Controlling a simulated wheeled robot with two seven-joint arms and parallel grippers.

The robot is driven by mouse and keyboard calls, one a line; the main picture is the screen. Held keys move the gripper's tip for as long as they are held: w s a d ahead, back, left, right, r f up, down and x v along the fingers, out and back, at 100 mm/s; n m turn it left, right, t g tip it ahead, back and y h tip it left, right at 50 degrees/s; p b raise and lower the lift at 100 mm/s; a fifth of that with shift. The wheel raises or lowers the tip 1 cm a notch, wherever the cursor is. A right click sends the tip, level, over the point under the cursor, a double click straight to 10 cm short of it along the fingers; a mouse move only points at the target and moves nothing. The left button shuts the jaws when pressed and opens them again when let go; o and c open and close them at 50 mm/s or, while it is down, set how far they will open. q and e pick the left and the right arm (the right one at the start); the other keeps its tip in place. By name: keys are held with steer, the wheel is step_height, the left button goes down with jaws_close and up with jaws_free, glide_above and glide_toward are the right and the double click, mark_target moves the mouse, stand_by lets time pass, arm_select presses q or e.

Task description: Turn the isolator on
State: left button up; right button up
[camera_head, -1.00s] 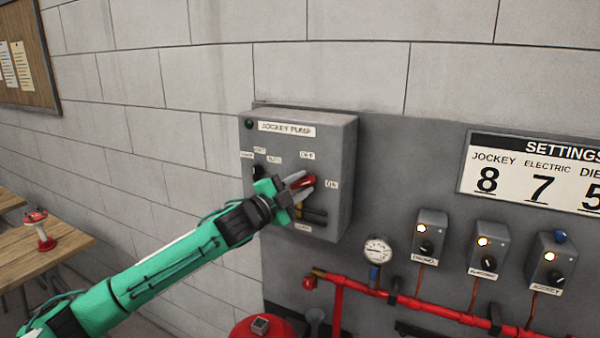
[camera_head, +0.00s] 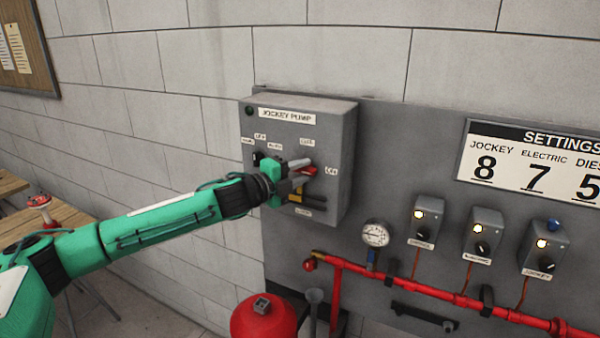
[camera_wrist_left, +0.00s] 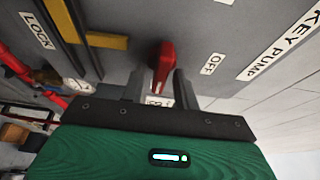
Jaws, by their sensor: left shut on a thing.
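The red isolator handle (camera_head: 309,171) is on the front of the grey jockey pump box (camera_head: 345,150). It also shows in the left wrist view (camera_wrist_left: 163,62). My left gripper (camera_head: 302,172) is shut on the handle, with a finger on either side, as the left wrist view (camera_wrist_left: 160,88) also shows. The OFF label (camera_wrist_left: 213,63) lies to one side of the handle. The handle's free end points toward another label (camera_wrist_left: 158,101), mostly hidden between the fingers; in the head view a label (camera_head: 331,171) is right of the handle. My right gripper is not in view.
A yellow and black lever (camera_head: 306,197) sits just below the handle, near the LOCK label (camera_wrist_left: 38,30). A black selector knob (camera_head: 257,158) is at the box's upper left. A gauge (camera_head: 375,234), red pipe (camera_head: 430,294) and small switch boxes (camera_head: 428,220) are to the lower right.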

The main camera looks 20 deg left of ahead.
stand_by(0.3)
arm_select(q)
steer(key=o, duration=0.6)
steer(key=shift+s+a+f+b, duration=0.15)
steer(key=shift+s+a+b, duration=0.1)
steer(key=shift+s+b, duration=0.2)
steer(key=shift+b+v, duration=2.5)
steer(key=shift+v, duration=3.85)
